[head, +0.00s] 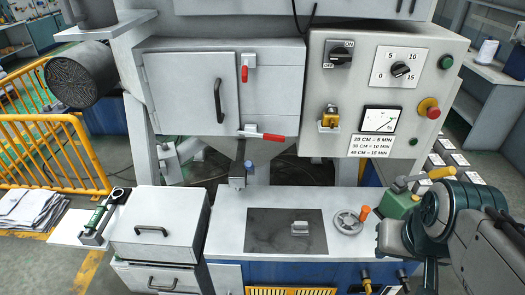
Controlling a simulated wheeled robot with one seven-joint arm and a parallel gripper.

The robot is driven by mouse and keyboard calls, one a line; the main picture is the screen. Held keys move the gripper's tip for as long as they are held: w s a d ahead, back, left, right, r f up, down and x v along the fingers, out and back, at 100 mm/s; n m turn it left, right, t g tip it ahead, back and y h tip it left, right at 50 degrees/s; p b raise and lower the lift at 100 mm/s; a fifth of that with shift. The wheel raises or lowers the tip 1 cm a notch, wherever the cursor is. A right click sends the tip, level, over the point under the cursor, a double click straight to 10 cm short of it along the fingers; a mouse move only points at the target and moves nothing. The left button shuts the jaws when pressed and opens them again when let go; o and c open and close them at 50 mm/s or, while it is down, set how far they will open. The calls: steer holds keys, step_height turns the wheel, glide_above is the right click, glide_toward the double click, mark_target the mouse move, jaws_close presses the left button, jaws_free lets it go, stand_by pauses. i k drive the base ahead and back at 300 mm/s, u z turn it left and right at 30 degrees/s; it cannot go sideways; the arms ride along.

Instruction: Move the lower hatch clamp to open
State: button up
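The lower hatch clamp (272,138) is on the lower edge of the grey machine housing, below and right of the hatch door (193,92). Its red handle lies nearly level and points right. The upper clamp (245,73) sits right of the door with its red handle hanging down. The hatch door has a dark curved handle and appears shut. My arm comes in from the right edge, and my gripper (430,273) appears to point down at the lower right. It is well apart from the clamp. Its fingers are too unclear to tell open from shut.
A control panel (384,90) with knobs, a gauge and a red button juts out right of the hatch. The worktop (232,232) below holds a dark plate (285,231) and a handwheel (348,222). A green can (400,203) stands near my arm. A grey box (160,225) is at left.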

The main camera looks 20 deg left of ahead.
mark_target(267, 137)
steer(key=u, duration=1)
steer(key=i, duration=0.45)
steer(key=z, duration=0.1)
